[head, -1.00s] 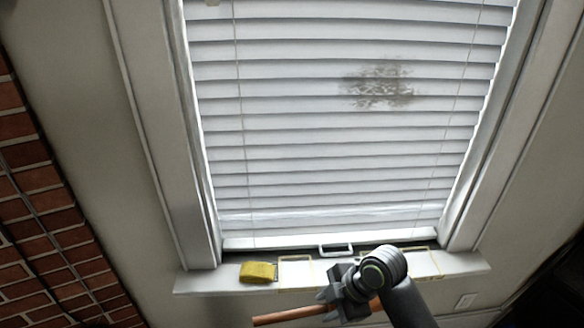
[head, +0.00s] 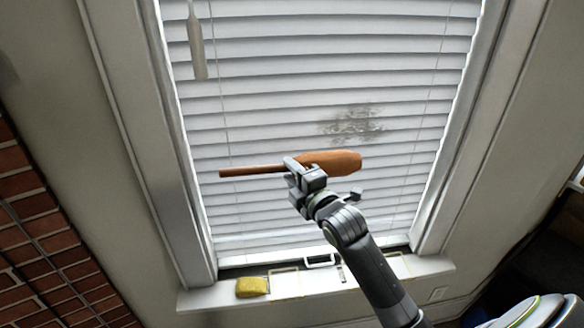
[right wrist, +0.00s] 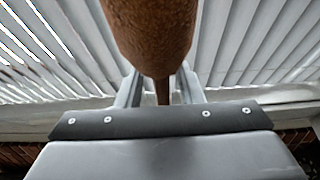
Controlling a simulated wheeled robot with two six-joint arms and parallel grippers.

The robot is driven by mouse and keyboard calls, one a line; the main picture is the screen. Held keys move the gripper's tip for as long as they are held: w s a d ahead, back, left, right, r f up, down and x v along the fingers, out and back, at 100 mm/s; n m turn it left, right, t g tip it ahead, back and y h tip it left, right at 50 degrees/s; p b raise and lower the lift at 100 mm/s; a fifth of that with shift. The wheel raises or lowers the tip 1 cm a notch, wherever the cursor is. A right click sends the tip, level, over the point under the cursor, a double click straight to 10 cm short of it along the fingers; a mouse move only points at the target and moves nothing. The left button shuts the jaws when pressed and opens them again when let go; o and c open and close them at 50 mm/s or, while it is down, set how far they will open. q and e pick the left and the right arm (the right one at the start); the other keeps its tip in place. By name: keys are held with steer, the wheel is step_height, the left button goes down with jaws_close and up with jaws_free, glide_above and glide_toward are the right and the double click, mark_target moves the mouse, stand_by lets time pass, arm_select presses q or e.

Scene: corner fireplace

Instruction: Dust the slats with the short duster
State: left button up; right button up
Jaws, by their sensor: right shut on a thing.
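White horizontal slats (head: 290,115) of a blind fill the window. A grey-brown dust patch (head: 358,124) lies on them, right of the middle. My right gripper (head: 295,168) is shut on the short duster (head: 335,162), which has a thin brown handle pointing left and a thicker orange-brown head pointing right. The duster is held across the front of the blind, below the dust patch; I cannot tell whether it touches the slats. In the right wrist view the duster's head (right wrist: 150,35) is close up and hides part of the slats. My left gripper is not in view.
A yellow sponge (head: 252,287) lies on the white sill (head: 215,297), beside thin outlined rectangles. A white handle (head: 319,261) is at the blind's bottom. A grey wand (head: 196,45) hangs at upper left. Brick (head: 35,235) is at lower left.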

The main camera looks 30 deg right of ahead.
steer(key=w, duration=0.1)
steer(key=w+d+b, duration=0.1)
steer(key=w, duration=0.1)
steer(key=w+b, duration=0.1)
steer(key=w, duration=0.1)
steer(key=shift+w+d, duration=0.25)
steer(key=shift+d, duration=0.15)
steer(key=shift+w+d+f+b, duration=0.1)
steer(key=shift+w+d+b, duration=0.15)
steer(key=shift+w, duration=0.35)
steer(key=shift+w+d+b, duration=0.15)
steer(key=shift+w+b, duration=0.05)
steer(key=shift+w, duration=0.4)
stand_by(0.5)
